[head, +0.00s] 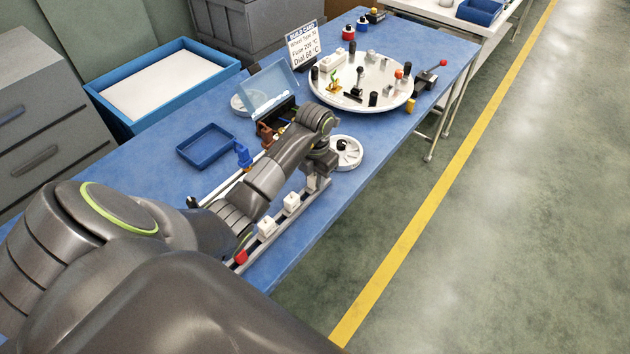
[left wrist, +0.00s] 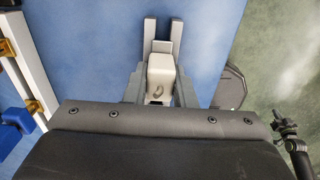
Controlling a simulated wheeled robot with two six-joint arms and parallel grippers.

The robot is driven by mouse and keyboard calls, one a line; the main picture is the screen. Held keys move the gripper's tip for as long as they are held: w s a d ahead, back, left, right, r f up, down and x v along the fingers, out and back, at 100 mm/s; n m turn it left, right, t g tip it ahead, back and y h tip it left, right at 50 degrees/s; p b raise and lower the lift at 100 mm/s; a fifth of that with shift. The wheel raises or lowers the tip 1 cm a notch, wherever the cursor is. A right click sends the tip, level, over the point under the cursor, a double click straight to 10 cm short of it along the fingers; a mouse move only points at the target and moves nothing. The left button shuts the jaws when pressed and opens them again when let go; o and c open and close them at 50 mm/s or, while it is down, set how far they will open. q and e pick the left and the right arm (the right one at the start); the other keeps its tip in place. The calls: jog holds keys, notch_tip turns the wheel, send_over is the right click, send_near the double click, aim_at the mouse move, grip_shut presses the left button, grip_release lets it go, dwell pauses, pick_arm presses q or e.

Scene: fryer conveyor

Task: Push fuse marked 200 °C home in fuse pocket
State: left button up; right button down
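My left arm reaches across the bench to the near rail (head: 280,220), with its left gripper (head: 318,182) pointing down at the rail's far end. In the left wrist view the fingers (left wrist: 160,82) sit tight on both sides of a pale block (left wrist: 160,68) with a dark mark. I cannot read 200 °C on the block. White marked blocks (head: 292,201) sit along the rail. A housing with a raised clear lid (head: 268,88) stands behind my wrist; my arm hides much of it, and I cannot make out the fuse pocket.
A round white tray (head: 385,88) with several parts stands at the far side, beside the build card (head: 303,43). A white wheel-like dial (head: 346,152) lies right of my gripper. Blue trays (head: 205,146) stand left.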

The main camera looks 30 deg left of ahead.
aim_at(315, 175)
pick_arm(q)
grip_shut()
jog(key=shift+r+p, duration=2)
jog(key=shift+r, duration=0.55)
jog(key=shift+f, duration=0.1)
